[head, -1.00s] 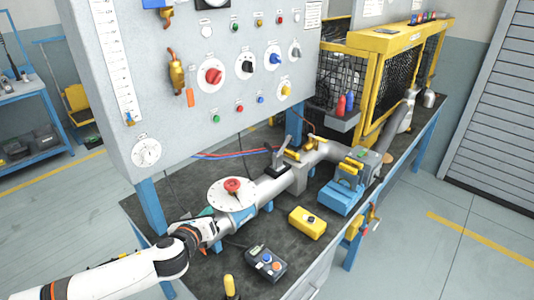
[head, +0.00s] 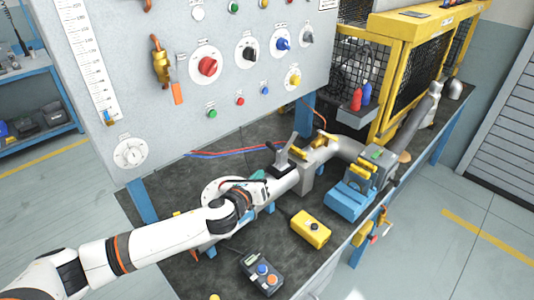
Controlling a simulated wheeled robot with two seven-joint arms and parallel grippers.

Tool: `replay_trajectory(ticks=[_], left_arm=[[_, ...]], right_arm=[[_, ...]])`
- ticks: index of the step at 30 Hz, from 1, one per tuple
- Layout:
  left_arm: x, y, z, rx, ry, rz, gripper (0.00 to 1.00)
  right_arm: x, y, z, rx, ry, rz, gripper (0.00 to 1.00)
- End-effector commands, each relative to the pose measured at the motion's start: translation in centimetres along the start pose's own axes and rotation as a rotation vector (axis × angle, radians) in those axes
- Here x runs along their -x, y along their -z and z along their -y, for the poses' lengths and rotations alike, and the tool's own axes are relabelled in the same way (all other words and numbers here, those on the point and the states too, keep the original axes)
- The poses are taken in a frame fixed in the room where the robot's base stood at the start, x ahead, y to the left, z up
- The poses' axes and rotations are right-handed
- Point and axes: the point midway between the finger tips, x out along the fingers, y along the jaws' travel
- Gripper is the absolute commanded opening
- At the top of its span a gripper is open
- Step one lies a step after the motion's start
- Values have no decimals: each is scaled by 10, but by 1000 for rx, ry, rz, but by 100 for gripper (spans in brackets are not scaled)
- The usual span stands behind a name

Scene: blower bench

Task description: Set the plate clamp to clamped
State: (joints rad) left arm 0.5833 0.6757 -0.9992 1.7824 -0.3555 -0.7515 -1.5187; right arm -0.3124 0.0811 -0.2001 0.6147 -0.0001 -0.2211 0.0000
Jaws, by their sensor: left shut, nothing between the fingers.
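A small clamp with a dark base and a raised grey lever (head: 288,147), which looks like the plate clamp, sits on the bench by the grey pipe (head: 285,182). The lever stands up at a tilt. My left gripper (head: 264,190) is shut and empty, over the pipe just to the lower left of the clamp, apart from its lever. My right gripper is not in view.
A grey panel with knobs and buttons (head: 207,65) stands behind the pipe. A yellow box (head: 311,229), a dark button box (head: 262,271) and a blue unit (head: 349,200) stand at the front and right. Red and blue hoses (head: 235,152) run behind. Dark bench top shows between them.

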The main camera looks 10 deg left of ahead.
Motion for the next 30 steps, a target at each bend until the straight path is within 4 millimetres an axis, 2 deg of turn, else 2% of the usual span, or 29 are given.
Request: replay_trajectory(ticks=[4,9,12,18,30], left_arm=[[-28,2,-1,1,1,-1,0],[-55,1,-1,0,1,0,0],[-66,17,-1,0,1,-1,0],[-78,27,0,1,1,0,0],[-80,28,0,1,0,0,0]], right_arm=[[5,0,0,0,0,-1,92],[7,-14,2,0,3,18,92],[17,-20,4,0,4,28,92],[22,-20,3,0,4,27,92],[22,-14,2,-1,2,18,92]])
